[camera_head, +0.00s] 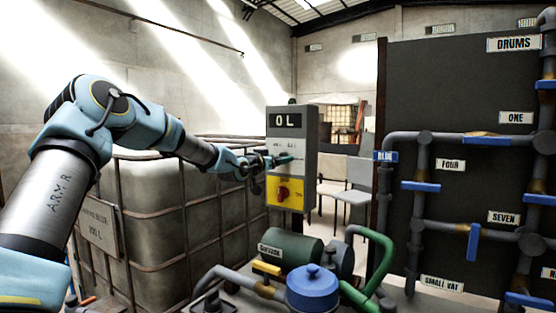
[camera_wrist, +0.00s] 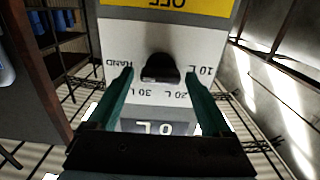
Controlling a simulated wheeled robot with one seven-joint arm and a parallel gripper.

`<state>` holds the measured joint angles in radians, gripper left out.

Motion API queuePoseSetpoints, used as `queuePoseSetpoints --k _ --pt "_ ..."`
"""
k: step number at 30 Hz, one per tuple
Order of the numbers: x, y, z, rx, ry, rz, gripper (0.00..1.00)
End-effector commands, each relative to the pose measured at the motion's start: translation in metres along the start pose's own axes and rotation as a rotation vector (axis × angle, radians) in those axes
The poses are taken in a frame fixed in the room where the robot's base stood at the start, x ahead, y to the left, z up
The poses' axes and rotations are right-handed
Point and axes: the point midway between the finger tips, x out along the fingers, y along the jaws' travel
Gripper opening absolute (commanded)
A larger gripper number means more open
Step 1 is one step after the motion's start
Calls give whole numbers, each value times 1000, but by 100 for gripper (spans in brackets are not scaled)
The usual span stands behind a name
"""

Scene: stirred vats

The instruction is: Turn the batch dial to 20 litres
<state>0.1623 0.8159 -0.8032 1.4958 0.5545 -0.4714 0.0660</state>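The grey control box (camera_head: 300,132) stands in the middle of the head view, with a display (camera_head: 286,121) reading 0 L. In the wrist view, which shows the panel upside down, the black batch dial (camera_wrist: 161,66) sits on a white plate marked HAND, 30 L, 20 L and 10 L. Which mark the dial points to is unclear. My gripper (camera_wrist: 160,76) is open, with one green finger on each side of the dial; contact is not visible. In the head view my gripper (camera_head: 280,160) is at the box front and hides the dial.
Below the dial is a yellow panel with a red switch (camera_head: 284,192). A caged tank (camera_head: 160,210) stands behind my arm. A green pump (camera_head: 290,247) and a blue-capped fitting (camera_head: 312,287) are in front. A pipe board (camera_head: 450,90) is at right.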

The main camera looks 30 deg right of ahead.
Motion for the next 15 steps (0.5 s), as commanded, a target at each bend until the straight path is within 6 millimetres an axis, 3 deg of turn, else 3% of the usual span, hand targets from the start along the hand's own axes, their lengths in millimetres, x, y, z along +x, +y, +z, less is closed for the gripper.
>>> queuePoseSetpoints --k 2,15 --pt "0 0 0 0 0 0 73" --pt "0 0 0 0 0 0 24"
